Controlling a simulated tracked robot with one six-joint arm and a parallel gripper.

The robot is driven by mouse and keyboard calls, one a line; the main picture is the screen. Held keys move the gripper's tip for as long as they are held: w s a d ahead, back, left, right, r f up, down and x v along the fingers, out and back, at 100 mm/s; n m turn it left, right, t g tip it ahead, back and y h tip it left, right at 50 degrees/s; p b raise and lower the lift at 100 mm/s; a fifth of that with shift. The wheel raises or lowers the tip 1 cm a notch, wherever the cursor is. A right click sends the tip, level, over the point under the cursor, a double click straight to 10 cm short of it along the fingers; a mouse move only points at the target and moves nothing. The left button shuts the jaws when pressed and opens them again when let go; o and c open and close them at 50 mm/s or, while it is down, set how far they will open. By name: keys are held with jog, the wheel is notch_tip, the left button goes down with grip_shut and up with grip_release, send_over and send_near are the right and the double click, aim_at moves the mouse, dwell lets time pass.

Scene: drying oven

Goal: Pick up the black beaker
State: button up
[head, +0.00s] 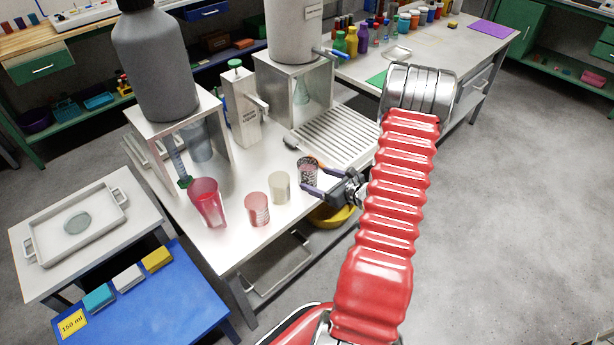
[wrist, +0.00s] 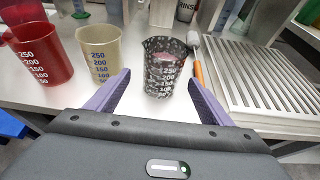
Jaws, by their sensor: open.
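The black beaker, speckled black and white with white graduations, stands upright on the white bench in the wrist view (wrist: 165,72); it also shows in the head view (head: 307,172). My gripper (wrist: 160,80) is open, its purple fingers on the left and right of the beaker. In the head view my gripper (head: 310,178) reaches the beaker from the right, fingertips close around it. I see clear gaps beside the beaker in the wrist view and no grip on it. How deep it sits between the fingers is hard to tell.
A steel stand (head: 297,92) rises behind.

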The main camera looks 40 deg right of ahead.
jog(key=shift+w+f, duration=0.25)
jog(key=shift+w, duration=0.4)
jog(key=shift+d+x, duration=0.2)
jog(key=shift+x, duration=2.4)
jog(key=shift+c, duration=0.2)
jog(key=c, duration=1.3)
jog(key=shift+r, duration=0.3)
jog(key=shift+r, duration=4.7)
